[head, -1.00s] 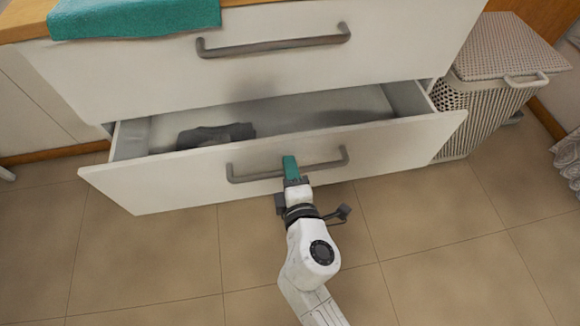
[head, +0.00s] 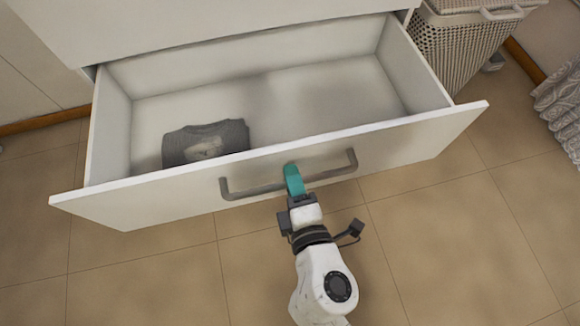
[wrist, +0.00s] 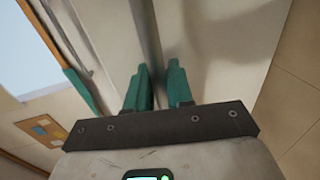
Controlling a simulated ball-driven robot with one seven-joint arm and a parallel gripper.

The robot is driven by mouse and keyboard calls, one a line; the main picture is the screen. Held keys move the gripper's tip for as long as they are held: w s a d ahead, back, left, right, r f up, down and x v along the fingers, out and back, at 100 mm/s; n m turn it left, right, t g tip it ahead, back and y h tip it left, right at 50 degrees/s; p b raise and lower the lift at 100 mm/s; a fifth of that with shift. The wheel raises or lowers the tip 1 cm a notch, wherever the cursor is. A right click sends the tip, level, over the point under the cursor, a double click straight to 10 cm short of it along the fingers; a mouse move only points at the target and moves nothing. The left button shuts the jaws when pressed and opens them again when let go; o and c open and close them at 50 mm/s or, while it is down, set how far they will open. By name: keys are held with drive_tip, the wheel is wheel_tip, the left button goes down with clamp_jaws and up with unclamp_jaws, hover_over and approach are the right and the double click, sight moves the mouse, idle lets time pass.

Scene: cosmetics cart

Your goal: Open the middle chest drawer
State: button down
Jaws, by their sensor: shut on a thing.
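The drawer (head: 400,140) is white and pulled far out of the chest, its inside open to view from above. Its grey bar handle (head: 338,170) runs along the front panel. In the wrist view the teal fingers (wrist: 160,88) stand on either side of the grey handle bar (wrist: 150,35). A folded grey garment with a pale print (head: 205,143) lies in the drawer's front left part.
The white chest front (head: 200,25) rises above the drawer. A woven hamper (head: 465,45) stands to the right of the chest. A grey patterned cloth (head: 562,105) hangs at the far right. The tiled floor (head: 450,240) in front is clear.

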drive_tip(key=shift+s+d, duration=0.1)
drive_tip(key=shift+s, duration=0.1)
drive_tip(key=c, duration=1.1)
unclamp_jaws()
drive_tip(key=shift+c, duration=0.2)
drive_tip(key=b+v, duration=0.1)
drive_tip(key=v, duration=0.9)
drive_tip(key=shift+s, duration=0.35)
drive_tip(key=shift+d, duration=0.1)
